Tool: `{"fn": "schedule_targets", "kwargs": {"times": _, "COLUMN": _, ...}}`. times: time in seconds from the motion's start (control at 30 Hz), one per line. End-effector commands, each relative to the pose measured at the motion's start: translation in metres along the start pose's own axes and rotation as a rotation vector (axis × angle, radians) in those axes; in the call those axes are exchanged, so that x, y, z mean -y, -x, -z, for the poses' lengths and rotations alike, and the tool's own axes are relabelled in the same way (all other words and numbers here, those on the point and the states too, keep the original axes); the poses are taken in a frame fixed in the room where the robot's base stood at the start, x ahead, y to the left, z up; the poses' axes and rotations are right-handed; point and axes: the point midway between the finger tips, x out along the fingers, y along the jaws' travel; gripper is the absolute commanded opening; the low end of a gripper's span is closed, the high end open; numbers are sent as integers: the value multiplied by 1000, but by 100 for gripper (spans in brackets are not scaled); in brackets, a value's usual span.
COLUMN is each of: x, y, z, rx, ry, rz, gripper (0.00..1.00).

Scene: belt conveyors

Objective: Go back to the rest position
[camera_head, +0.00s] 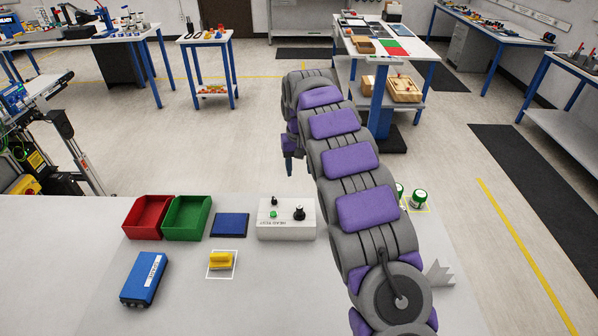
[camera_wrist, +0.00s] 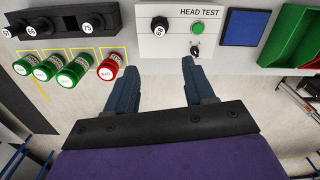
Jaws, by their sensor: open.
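My arm rises from the lower right of the head view and reaches out past the far edge of the bench (camera_head: 90,265). My gripper (camera_head: 289,168) hangs downward at the arm's far end, apart from everything on the bench. In the wrist view its two dark blue fingers (camera_wrist: 160,78) are spread, with nothing between them. A white HEAD TEST box (camera_head: 287,229) stands at the bench's far edge, and it also shows in the wrist view (camera_wrist: 170,45) beyond the fingertips.
Red (camera_head: 149,217) and green (camera_head: 187,218) bins, a blue pad (camera_head: 230,225), a yellow part (camera_head: 221,261) and a blue box (camera_head: 144,279) are on the bench. Green cans (camera_wrist: 73,71) and a red-bodied can (camera_wrist: 110,67) stand beside the HEAD TEST box. Open floor (camera_head: 230,130) lies beyond.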

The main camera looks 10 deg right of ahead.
Motion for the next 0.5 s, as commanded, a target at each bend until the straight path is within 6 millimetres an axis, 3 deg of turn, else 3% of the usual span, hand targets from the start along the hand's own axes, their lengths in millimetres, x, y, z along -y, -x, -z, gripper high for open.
{"fn": "schedule_targets", "kwargs": {"times": 0.5, "x": -2, "y": 4, "z": -7, "rx": 3, "ry": -4, "rz": -5, "gripper": 53}}
